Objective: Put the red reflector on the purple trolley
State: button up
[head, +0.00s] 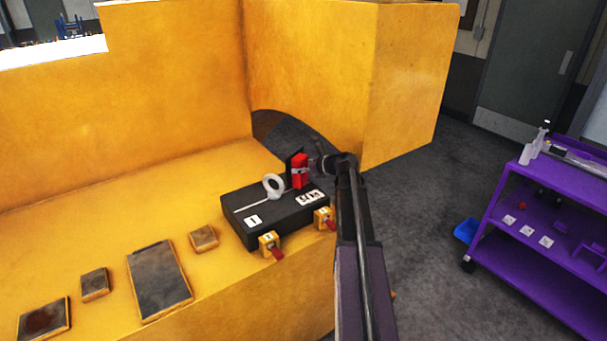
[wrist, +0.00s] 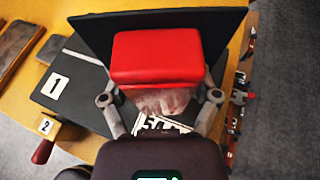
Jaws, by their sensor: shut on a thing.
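The red reflector (head: 300,171) is a small red block with a dark plate behind it. It is held at my gripper (head: 307,170) over the black box (head: 240,213) on the yellow casting; I cannot tell whether it touches the box. In the wrist view the red reflector (wrist: 158,56) fills the space between the fingers of my gripper (wrist: 160,98), which are shut on it. The purple trolley (head: 555,180) stands on the floor at the right, apart from the casting.
A white ring (head: 273,185) is on the black box. Yellow latches with red handles (head: 275,250) line its front edge. Several metal plates (head: 160,280) lie on the casting (head: 200,180). Bottles (head: 530,148) stand on the trolley top. A blue bin (head: 466,231) is beside the trolley.

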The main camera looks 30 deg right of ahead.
aim_at(305, 174)
jog(key=shift+w+d+f, duration=0.2)
jog(key=shift+w, duration=0.25)
jog(key=shift+s+f+b, duration=0.1)
jog(key=shift+f+b, duration=1.55)
jog(key=shift+b, duration=0.15)
jog(key=shift+f, duration=0.2)
jog(key=o, duration=1.1)
jog(key=shift+r, duration=0.1)
jog(key=shift+r, duration=0.15)
jog(key=shift+s+r, duration=0.1)
jog(key=shift+s, duration=0.05)
jog(key=p+v, duration=0.4)
jog(key=v, duration=0.7)
jog(key=shift+s+r+p, duration=0.2)
jog(key=shift+s+p, duration=0.05)
jog(key=shift+p, duration=0.05)
